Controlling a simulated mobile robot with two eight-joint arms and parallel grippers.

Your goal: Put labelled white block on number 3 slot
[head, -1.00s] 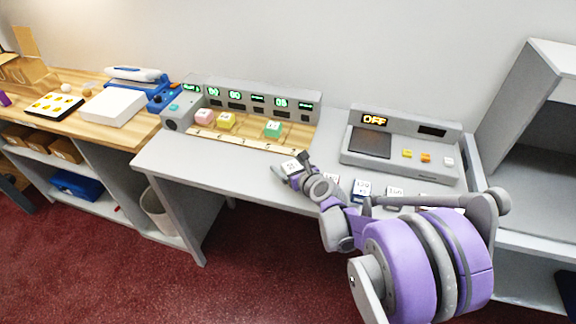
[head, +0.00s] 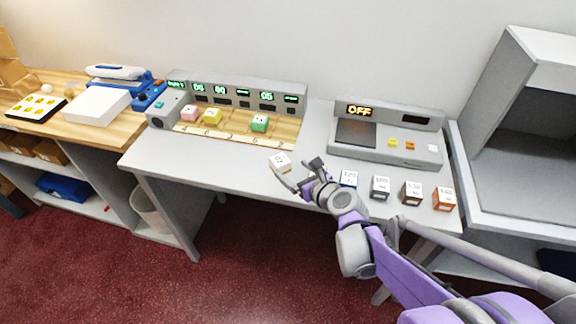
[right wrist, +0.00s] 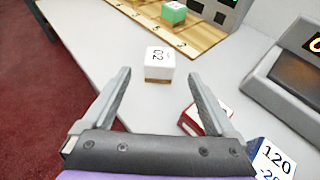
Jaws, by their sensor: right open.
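The labelled white block (head: 280,163) stands on the grey counter in front of the wooden slot board (head: 215,135). In the right wrist view the white block (right wrist: 159,64) has a number on top and a wood-coloured lower side. My right gripper (head: 299,172) is open and empty, with the block just beyond and between its fingertips (right wrist: 160,76). A pink block (head: 190,113), a yellow block (head: 212,117) and a green block (head: 260,123) stand on the board. A bare stretch lies between yellow and green. My left gripper is not in view.
A red block (right wrist: 203,121) is close by my right finger. A device reading OFF (head: 385,145) stands behind.

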